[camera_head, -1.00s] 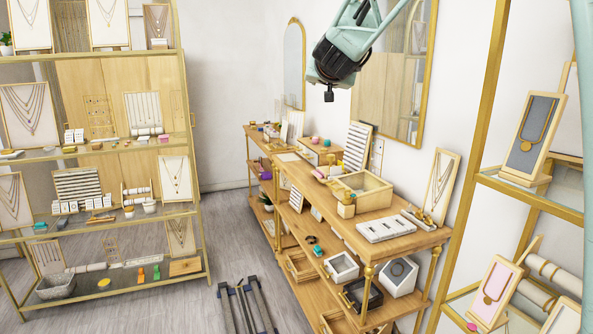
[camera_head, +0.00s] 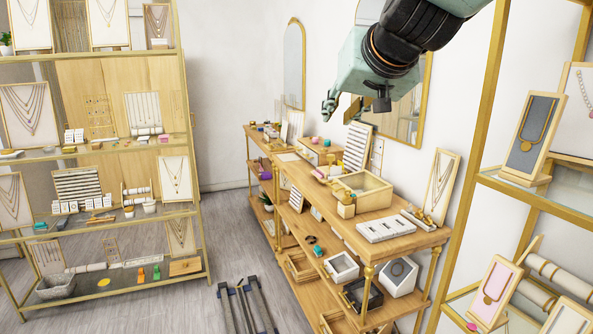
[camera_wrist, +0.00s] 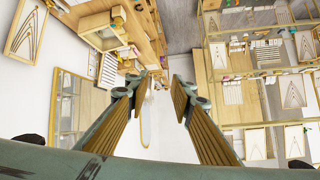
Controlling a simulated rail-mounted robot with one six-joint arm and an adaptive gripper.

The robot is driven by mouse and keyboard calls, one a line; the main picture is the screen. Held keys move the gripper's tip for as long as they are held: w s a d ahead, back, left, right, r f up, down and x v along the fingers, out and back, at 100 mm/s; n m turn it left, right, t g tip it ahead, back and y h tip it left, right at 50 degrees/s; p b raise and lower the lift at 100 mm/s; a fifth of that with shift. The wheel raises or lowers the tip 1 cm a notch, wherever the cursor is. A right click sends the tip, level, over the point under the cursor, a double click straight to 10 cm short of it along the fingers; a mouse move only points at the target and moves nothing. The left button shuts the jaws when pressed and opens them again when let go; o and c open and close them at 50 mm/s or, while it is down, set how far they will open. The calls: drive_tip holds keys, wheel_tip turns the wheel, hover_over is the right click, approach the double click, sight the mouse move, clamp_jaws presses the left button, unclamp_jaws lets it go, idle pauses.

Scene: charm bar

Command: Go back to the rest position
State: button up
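My gripper (camera_head: 341,106) is raised high in the head view, in front of the wall and mirror and above the wooden counter (camera_head: 404,243). In the wrist view my gripper (camera_wrist: 158,88) shows its two fingers spread wide apart, with nothing between them. It is open and empty, apart from every object. The wrist's dark joint and the pale green gripper body cover part of the mirror in the head view.
The counter holds an open wooden box (camera_head: 362,193), a white tray (camera_head: 386,229) and a necklace stand (camera_head: 441,186). A glass display shelf (camera_head: 99,148) stands left, and another shelf (camera_head: 530,206) stands close on the right.

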drive_tip(key=s+d+f+g+h, duration=0.1)
drive_tip(key=s+f, duration=0.5)
drive_tip(key=s, duration=0.9)
drive_tip(key=s+d+f+g, duration=0.3)
drive_tip(key=s+d+f, duration=0.3)
drive_tip(key=s, duration=0.9)
drive_tip(key=s+d+f+g+h, duration=0.1)
drive_tip(key=s+d+f+g, duration=0.2)
drive_tip(key=s+f, duration=0.4)
drive_tip(key=s+d, duration=0.1)
drive_tip(key=s, duration=0.8)
drive_tip(key=shift+f+h, duration=0.3)
drive_tip(key=shift+f, duration=0.1)
